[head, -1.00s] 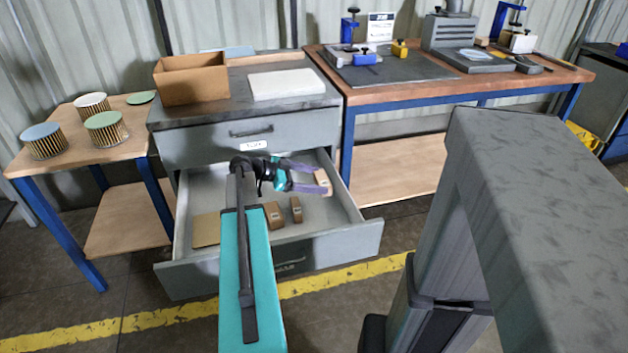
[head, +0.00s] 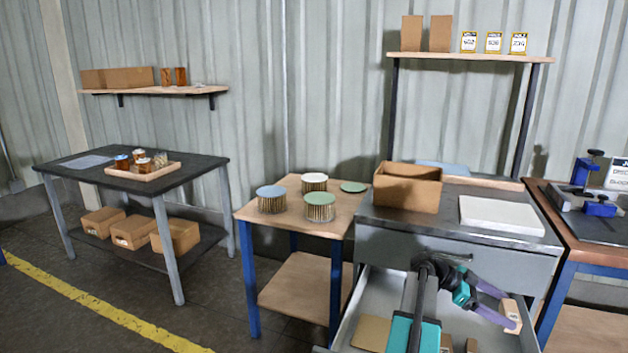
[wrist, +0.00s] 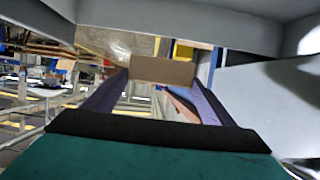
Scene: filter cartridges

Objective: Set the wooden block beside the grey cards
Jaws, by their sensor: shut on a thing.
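My gripper (head: 500,309) is shut on a light wooden block (head: 511,313), in front of the grey cabinet (head: 400,245) and above the right part of its open drawer (head: 362,308). In the wrist view the block (wrist: 163,70) spans the gap between the purple fingers. A tan flat piece (head: 372,333) and small brown blocks (head: 446,342) lie in the drawer, partly hidden by my arm and the frame edge. I cannot make out any grey cards for certain.
On the cabinet top are an open cardboard box (head: 407,188) and a white slab (head: 501,215). Left is a wooden table (head: 262,215) with several ribbed filter cartridges (head: 319,206). A dark table (head: 85,178) with a tray stands farther left. A shelf (head: 470,57) holds number cards.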

